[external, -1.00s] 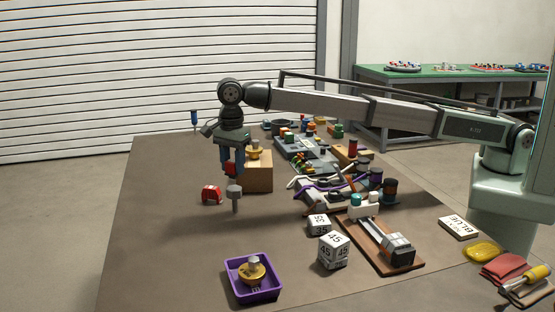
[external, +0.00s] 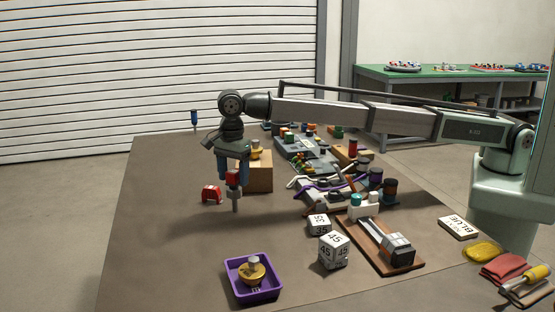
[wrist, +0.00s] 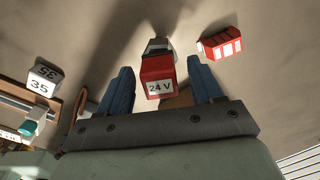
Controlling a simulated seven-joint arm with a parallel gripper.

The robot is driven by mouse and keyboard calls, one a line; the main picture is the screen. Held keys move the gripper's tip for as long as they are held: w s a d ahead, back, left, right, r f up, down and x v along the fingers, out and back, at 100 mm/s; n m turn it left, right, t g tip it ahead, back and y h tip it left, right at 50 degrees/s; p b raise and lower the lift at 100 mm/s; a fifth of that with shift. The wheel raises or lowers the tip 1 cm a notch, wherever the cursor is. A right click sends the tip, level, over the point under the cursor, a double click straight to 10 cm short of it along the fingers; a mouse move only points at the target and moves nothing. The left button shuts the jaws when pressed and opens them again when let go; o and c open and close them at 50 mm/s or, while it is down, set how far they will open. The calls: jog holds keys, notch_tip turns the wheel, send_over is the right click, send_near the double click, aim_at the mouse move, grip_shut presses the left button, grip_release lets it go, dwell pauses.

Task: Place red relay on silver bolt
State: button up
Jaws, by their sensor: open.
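The red relay (external: 233,177), marked "24 V" in the wrist view (wrist: 158,80), sits on the head of the silver bolt (external: 235,196). The bolt stands upright on the table, and its grey head shows just beyond the relay in the wrist view (wrist: 157,46). My gripper (external: 232,176) is open, with its blue fingers on either side of the relay; in the wrist view (wrist: 160,82) there are gaps between the relay and both fingers. The contact face between relay and bolt is hidden.
A red block with white stripes (external: 211,194) lies left of the bolt. A wooden block with a yellow knob (external: 257,174) stands behind. A purple tray (external: 232,278) is in front; numbered cubes (external: 333,251) stand to the right. The table's left side is clear.

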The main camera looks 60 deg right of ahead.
aim_at(233, 171)
notch_tip(233, 171, up, 12)
jog(key=shift+r, duration=0.15)
dwell(0.6)
dwell(0.4)
